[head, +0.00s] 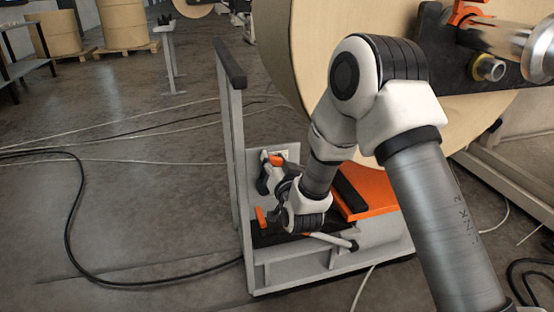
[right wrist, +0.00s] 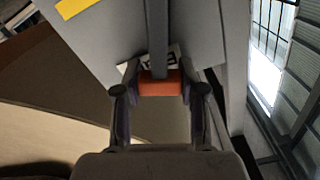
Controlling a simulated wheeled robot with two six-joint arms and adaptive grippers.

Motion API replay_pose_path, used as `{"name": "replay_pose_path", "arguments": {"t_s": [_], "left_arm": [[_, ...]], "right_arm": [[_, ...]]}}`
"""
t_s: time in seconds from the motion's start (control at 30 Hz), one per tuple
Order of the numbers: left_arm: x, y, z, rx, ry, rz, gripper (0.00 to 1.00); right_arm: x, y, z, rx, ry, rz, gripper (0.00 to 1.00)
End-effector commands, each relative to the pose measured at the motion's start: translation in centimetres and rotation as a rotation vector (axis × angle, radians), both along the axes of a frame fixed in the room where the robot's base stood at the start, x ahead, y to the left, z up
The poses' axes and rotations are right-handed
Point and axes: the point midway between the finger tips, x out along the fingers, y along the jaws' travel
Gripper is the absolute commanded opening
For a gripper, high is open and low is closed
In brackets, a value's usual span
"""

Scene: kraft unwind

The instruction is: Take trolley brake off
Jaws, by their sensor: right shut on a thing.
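The trolley (head: 236,150) is a grey frame with a tall upright on its left and an orange deck (head: 370,190), beside the big roll. An orange grip (head: 276,160) shows low inside the frame, taken to be the brake handle. My right gripper (head: 271,170) reaches down to it and is shut on it. In the right wrist view the orange grip (right wrist: 160,86) sits between both fingers, at the end of a grey bar (right wrist: 157,40). My forearm and wrist hide part of the trolley's base. My left gripper is not in view.
A large kraft roll (head: 305,45) stands close behind my right arm. A smaller orange piece (head: 261,217) is on the trolley's base. A black cable (head: 72,215) loops over the floor at left, where there is open room.

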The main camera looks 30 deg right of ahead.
Motion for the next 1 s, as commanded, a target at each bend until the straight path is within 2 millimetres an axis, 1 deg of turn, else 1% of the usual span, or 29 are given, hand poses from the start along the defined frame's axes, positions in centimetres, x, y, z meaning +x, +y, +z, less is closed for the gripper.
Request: {"name": "replay_pose_path", "arguments": {"t_s": [0.33, 0.37, 0.4, 0.43, 0.77, 0.87, 0.97, 1.0], "left_arm": [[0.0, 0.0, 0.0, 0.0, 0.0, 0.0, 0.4], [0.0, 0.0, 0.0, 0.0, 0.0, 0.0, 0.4], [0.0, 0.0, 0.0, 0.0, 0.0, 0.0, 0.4], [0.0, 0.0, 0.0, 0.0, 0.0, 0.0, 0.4], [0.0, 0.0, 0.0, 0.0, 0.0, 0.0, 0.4], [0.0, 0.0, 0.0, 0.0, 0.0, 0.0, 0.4], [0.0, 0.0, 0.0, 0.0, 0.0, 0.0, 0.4], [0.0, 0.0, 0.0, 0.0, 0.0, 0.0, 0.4]], "right_arm": [[0.0, 0.0, -0.1, -0.002, 0.001, 0.001, 0.0], [0.0, 0.0, -0.1, -0.002, 0.001, 0.001, 0.51], [0.0, 0.0, -0.1, -0.001, 0.001, 0.001, 0.65], [0.0, 0.0, -0.1, -0.001, 0.001, 0.001, 0.67], [-0.3, 0.1, 0.0, -0.001, 0.001, 0.0, 0.67], [-1.4, 0.4, -0.1, 0.0, 0.003, 0.001, 0.67], [-3.6, 0.9, -0.1, -0.001, 0.005, 0.003, 0.67], [-4.6, 1.2, -0.1, -0.001, 0.005, 0.002, 0.67]]}}
